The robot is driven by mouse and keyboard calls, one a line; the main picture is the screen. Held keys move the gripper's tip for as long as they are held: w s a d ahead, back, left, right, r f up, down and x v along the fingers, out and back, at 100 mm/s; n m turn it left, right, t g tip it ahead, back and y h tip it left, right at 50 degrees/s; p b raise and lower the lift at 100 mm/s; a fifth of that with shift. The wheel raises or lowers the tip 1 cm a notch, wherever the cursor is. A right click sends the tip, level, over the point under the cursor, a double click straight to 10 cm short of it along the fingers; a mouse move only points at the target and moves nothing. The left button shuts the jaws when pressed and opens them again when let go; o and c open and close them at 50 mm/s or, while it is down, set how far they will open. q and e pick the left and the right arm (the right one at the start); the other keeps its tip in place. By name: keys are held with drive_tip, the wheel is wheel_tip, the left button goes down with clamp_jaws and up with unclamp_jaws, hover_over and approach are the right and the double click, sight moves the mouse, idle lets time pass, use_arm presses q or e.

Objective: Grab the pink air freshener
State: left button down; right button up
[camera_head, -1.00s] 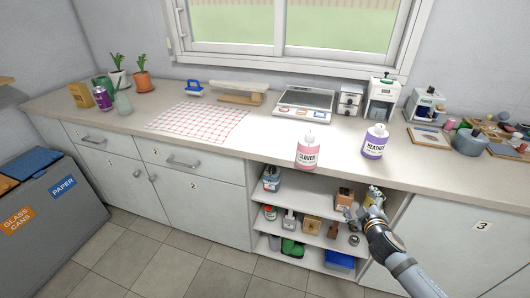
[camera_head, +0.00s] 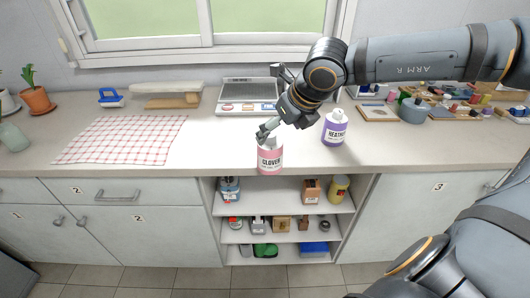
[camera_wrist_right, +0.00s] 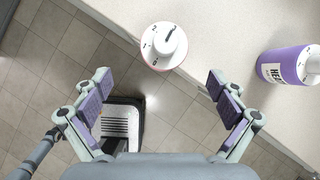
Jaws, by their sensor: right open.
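The pink air freshener (camera_head: 270,160) is a round bottle labelled CLOVER with a white top, upright at the counter's front edge. In the right wrist view the pink air freshener (camera_wrist_right: 164,46) is seen from above, its white cap facing the camera. My right gripper (camera_head: 268,130) is just above and behind it in the head view and partly covers its top. In the right wrist view my right gripper (camera_wrist_right: 160,88) is open, with nothing between its fingers; the bottle is ahead of the gap. My left gripper is not in view.
A purple bottle (camera_head: 335,128) labelled HEATHER stands to the right; it also shows in the right wrist view (camera_wrist_right: 288,64). A scale (camera_head: 247,95) is behind, and a checked cloth (camera_head: 120,138) lies left. Open shelves (camera_head: 285,205) are below the counter.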

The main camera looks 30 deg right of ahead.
sight(273, 145)
drive_tip(key=x, duration=0.4)
drive_tip(key=shift+w+f, duration=0.15)
drive_tip(key=shift+f, duration=0.2)
drive_tip(key=shift+w+f, duration=0.15)
drive_tip(key=shift+f, duration=0.05)
drive_tip(key=shift+f+p, duration=0.25)
drive_tip(key=shift+p, duration=0.15)
drive_tip(key=x, duration=0.4)
drive_tip(key=shift+d+p, duration=0.35)
drive_tip(key=shift+d, duration=0.05)
drive_tip(key=shift+w+a+f, duration=0.1)
drive_tip(key=shift+w+f, duration=0.15)
drive_tip(key=shift+f, duration=0.15)
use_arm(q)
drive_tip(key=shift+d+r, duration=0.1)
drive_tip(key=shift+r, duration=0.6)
use_arm(e)
drive_tip(key=shift+s, duration=0.1)
drive_tip(key=shift+r, duration=0.1)
